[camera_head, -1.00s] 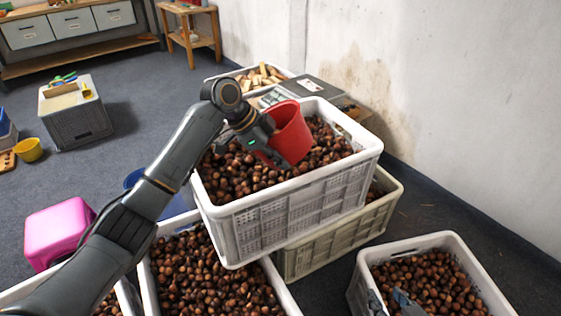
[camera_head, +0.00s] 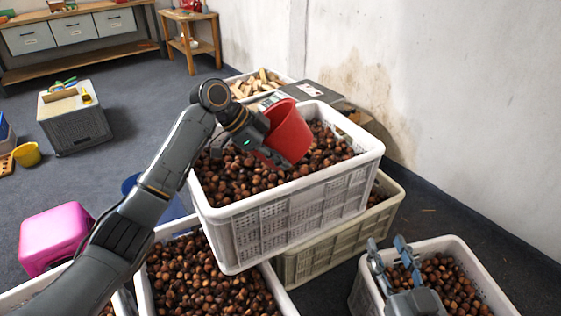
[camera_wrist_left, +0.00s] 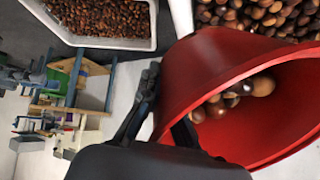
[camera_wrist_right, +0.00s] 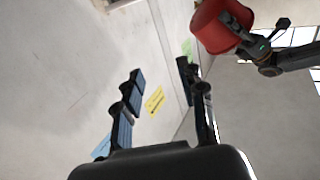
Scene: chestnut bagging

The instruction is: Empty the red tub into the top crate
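The red tub (camera_head: 290,132) is tilted over the top crate (camera_head: 300,200), a white crate full of chestnuts stacked on another crate. My left gripper (camera_head: 268,152) is shut on the tub. In the left wrist view the tub (camera_wrist_left: 200,75) fills the right side, and several chestnuts (camera_wrist_left: 235,100) lie inside it. The tub (camera_wrist_right: 218,25) also shows at the top of the right wrist view. My right gripper (camera_head: 388,255) is open and empty above the lower right crate (camera_head: 455,243). Its two fingers stand apart in the right wrist view (camera_wrist_right: 160,95).
A beige crate (camera_head: 335,250) is under the top crate. Another chestnut crate (camera_head: 287,297) stands at the front. A pink tub (camera_head: 52,235) and a blue tub (camera_head: 172,208) are at the left. A white wall (camera_head: 470,110) bounds the right. Grey floor is free at the left.

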